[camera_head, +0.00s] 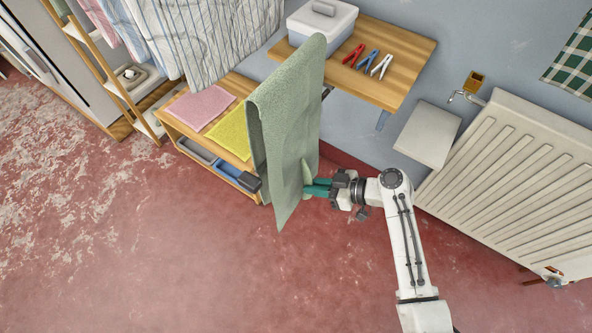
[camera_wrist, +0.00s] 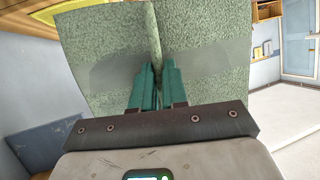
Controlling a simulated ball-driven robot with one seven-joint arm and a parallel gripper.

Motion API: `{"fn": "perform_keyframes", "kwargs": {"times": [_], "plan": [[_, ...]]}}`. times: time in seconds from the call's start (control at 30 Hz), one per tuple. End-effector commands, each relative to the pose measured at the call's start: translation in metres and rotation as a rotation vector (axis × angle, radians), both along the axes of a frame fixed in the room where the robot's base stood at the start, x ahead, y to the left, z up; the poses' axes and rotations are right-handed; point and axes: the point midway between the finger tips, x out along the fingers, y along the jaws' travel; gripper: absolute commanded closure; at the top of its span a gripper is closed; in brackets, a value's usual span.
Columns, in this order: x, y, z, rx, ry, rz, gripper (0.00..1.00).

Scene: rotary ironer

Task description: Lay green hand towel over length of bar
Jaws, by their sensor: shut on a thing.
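The green hand towel (camera_head: 284,125) hangs in long folds in the middle of the head view, with a ridge along its top and its lower corner pointing down. My gripper (camera_head: 318,187) is at its lower right edge, with teal fingers shut on the cloth. In the wrist view the towel (camera_wrist: 205,50) fills the upper middle, and a raised fold runs down between the fingers of my gripper (camera_wrist: 158,85). The bar cannot be made out; whether one lies under the towel's ridge is hidden by the cloth.
A wooden shelf (camera_head: 415,55) holds a white box (camera_head: 320,22) and several coloured pegs behind the towel. A low wooden unit with pink (camera_head: 199,107) and yellow cloths (camera_head: 232,133) stands at left. A white radiator (camera_head: 510,160) is at right. The red floor in front is clear.

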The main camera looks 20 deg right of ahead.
Motion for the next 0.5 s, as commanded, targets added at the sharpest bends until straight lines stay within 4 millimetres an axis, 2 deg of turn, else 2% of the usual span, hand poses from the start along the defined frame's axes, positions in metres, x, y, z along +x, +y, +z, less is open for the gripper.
{"fn": "perform_keyframes", "kwargs": {"times": [0.03, 0.5], "plan": [[0.000, 0.000, 0.010, 0.001, -0.004, 0.002, 1.00], [0.000, 0.000, 0.053, 0.002, -0.005, 0.002, 1.00]]}}
